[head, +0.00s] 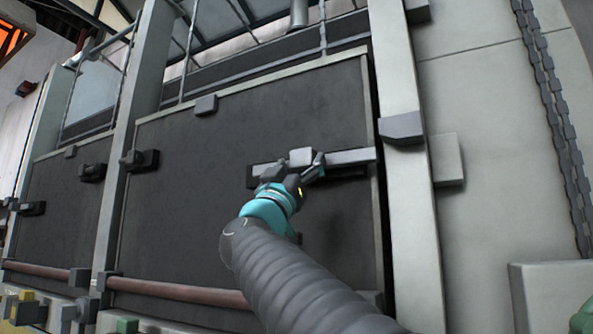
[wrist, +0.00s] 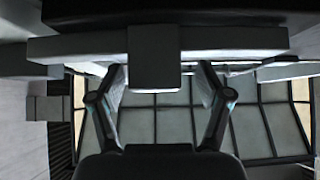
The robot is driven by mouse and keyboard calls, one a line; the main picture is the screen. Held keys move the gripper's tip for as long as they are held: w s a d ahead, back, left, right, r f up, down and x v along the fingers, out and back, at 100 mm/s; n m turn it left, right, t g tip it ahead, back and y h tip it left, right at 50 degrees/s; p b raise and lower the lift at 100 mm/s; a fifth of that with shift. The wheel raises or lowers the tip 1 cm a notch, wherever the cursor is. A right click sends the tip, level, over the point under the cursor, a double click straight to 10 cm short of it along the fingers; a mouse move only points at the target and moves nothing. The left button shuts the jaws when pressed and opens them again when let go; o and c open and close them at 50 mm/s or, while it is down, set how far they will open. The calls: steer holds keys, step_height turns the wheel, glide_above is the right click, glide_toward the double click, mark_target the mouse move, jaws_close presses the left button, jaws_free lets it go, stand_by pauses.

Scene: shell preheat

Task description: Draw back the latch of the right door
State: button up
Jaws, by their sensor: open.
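The right door (head: 240,130) is a dark, closed panel in a pale frame. Its latch is a light grey bar (head: 348,157) lying across the door's right side, with its right end at the door's edge by the pale post. A square block (head: 302,156) stands out from the bar; the block also shows in the wrist view (wrist: 154,57). My gripper (head: 300,173) is at the latch. In the wrist view my gripper (wrist: 162,76) is open, one finger on each side of the block, with gaps visible. Contact with the bar cannot be told.
A pale post (head: 405,190) with a grey catch block (head: 402,128) stands right of the door. A reddish pipe (head: 180,292) runs low across the doors. Another dark door (head: 65,215) is at the left. A chain (head: 550,110) hangs far right.

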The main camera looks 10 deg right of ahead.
steer(key=v, duration=1.2)
stand_by(0.3)
